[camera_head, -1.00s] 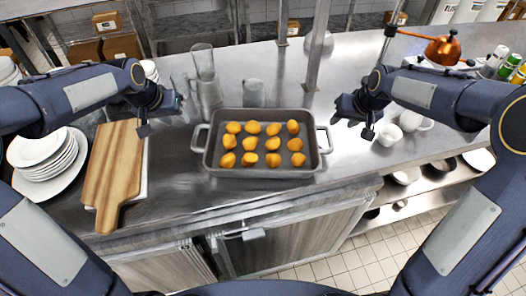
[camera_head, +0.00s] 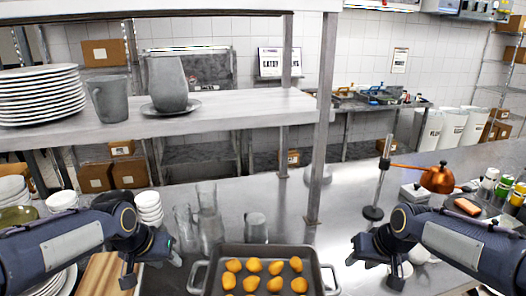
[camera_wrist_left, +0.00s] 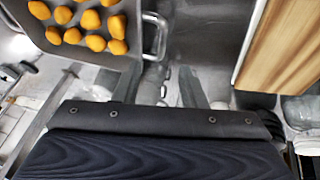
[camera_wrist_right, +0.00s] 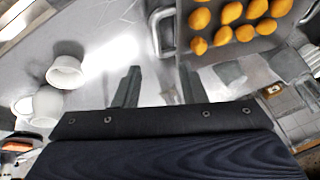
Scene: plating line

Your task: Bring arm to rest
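My left gripper (camera_head: 150,268) hangs over the steel counter left of the roasting tray, apart from it. In the left wrist view its two fingers (camera_wrist_left: 160,88) stand apart with nothing between them. My right gripper (camera_head: 374,272) is over the counter right of the tray, also apart from it. In the right wrist view its fingers (camera_wrist_right: 158,88) are spread and empty. The grey roasting tray (camera_head: 262,249) holds rows of orange-yellow pieces (camera_head: 254,265). Its near part is cut off by the frame's lower edge in the head view.
Glass jugs (camera_head: 209,220) and a grey cup (camera_head: 256,228) stand behind the tray. A wooden board (camera_head: 102,272) lies at left. A raised shelf (camera_head: 220,112) with plates (camera_head: 42,95) crosses the back, held by a post (camera_head: 321,150). A copper pan (camera_head: 438,179) sits at right. White cups (camera_wrist_right: 64,72) lie near my right gripper.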

